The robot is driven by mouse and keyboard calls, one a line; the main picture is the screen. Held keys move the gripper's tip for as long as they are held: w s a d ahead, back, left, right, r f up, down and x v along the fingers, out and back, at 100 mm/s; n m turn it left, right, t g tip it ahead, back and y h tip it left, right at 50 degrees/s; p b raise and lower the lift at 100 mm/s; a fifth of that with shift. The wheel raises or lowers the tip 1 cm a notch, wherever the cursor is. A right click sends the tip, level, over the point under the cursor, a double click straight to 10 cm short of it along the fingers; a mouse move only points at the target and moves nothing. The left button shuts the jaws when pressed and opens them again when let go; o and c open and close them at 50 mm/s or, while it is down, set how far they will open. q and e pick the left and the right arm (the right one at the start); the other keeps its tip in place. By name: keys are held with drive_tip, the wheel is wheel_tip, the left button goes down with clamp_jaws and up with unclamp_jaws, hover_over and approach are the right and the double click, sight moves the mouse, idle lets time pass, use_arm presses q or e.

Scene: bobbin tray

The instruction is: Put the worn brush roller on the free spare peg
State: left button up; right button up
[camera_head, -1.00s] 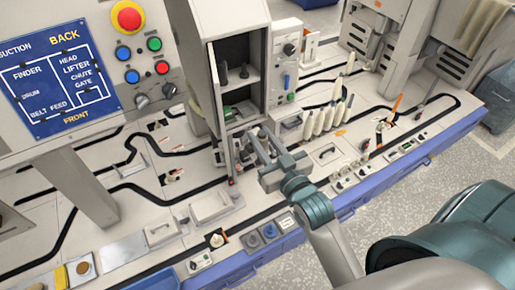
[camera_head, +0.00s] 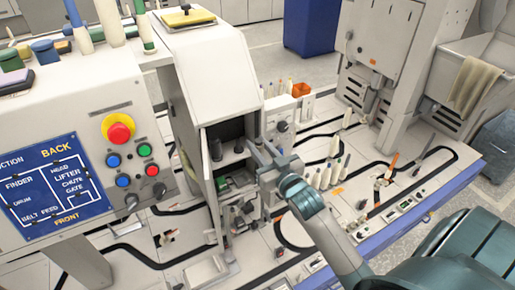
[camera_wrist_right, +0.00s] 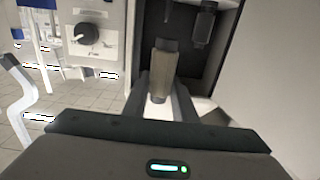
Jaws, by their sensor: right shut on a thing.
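My right gripper (camera_head: 257,150) is at the open front of the white cabinet (camera_head: 212,85), at the height of its upper compartment. In the right wrist view its fingers are shut on a brownish roller (camera_wrist_right: 163,70) with a dark top end, which I take for the worn brush roller; it stands roughly upright. The held roller is not clear in the head view. Two dark cylinders (camera_head: 215,149) (camera_head: 239,144) stand inside the upper compartment. A dark roller-like part (camera_wrist_right: 203,25) also shows inside in the wrist view. I cannot make out a free spare peg. My left gripper is not in view.
The control panel (camera_head: 60,200) with red, blue and green buttons stands left of the cabinet. The cabinet's side walls border the opening closely. A box with a black knob (camera_head: 282,127) is at its right. Several pale bobbins (camera_head: 325,176) stand on the bench to the right.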

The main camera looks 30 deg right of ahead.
drive_tip(key=shift+w, duration=0.2)
drive_tip(key=w+b, duration=0.2)
drive_tip(key=w, duration=0.2)
drive_tip(key=w+b, duration=0.2)
drive_tip(key=w, duration=0.3)
drive_tip(key=w+d+b, duration=0.1)
drive_tip(key=w+b, duration=0.1)
drive_tip(key=w, duration=0.3)
drive_tip(key=shift+w+f+b, duration=0.1)
drive_tip(key=shift+w+b, duration=0.05)
drive_tip(key=shift+b, duration=0.2)
drive_tip(key=shift+w+a+f, duration=0.1)
drive_tip(key=shift+w, duration=0.1)
drive_tip(key=shift+f, duration=0.4)
idle(0.4)
drive_tip(key=shift+f, duration=0.1)
drive_tip(key=shift+f+b, duration=0.85)
drive_tip(key=shift+f, duration=0.3)
